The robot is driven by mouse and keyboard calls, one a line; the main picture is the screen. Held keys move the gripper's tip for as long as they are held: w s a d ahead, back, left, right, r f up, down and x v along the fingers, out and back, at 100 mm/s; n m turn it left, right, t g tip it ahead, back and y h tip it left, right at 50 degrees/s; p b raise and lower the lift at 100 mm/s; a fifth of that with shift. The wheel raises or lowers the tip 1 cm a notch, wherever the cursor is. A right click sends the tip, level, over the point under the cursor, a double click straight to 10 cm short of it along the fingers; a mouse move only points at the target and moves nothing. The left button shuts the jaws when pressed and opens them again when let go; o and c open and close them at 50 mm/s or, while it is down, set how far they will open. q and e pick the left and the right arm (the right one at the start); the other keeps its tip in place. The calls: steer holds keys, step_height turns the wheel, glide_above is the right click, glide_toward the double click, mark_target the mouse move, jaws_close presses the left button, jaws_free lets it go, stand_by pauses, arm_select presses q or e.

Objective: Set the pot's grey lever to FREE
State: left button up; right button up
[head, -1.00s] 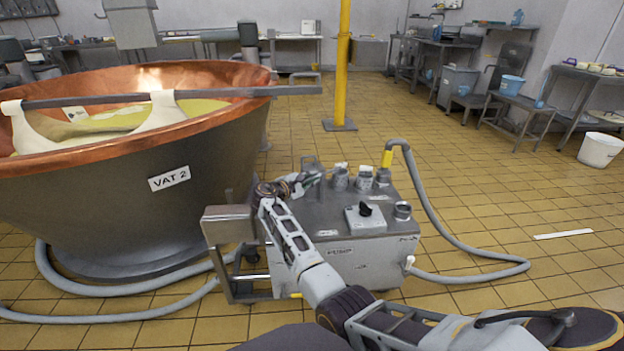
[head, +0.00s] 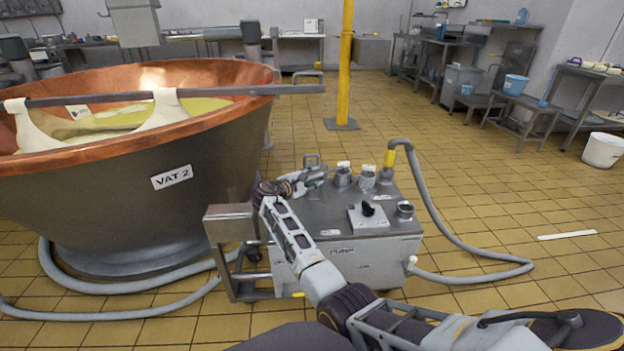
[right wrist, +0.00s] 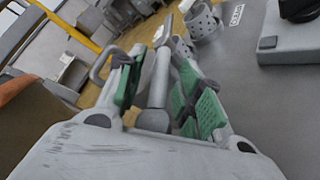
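A grey metal pump box (head: 345,262) stands on the floor beside VAT 2, with several small pots on its top. A grey lever (right wrist: 158,75), a light rod with a rounded lower end, shows in the right wrist view. My right gripper (head: 318,178) is over the back left of the box top. In the right wrist view its green-padded fingers (right wrist: 155,85) stand apart on either side of the lever; I cannot tell whether either pad touches it. A perforated pot (right wrist: 203,24) is just beyond the fingers. No FREE mark is readable. My left gripper is not in view.
The copper vat (head: 170,215) stands close on the left. A switch box with a black knob (head: 368,209) sits on the pump top. A grey hose (head: 440,235) loops right of the pump. A yellow post (head: 346,65) stands behind. The floor to the right is mostly clear.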

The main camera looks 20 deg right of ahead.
step_height(320, 180, up, 10)
steer(key=shift+a+r, duration=0.1)
steer(key=shift+r, duration=0.05)
stand_by(0.6)
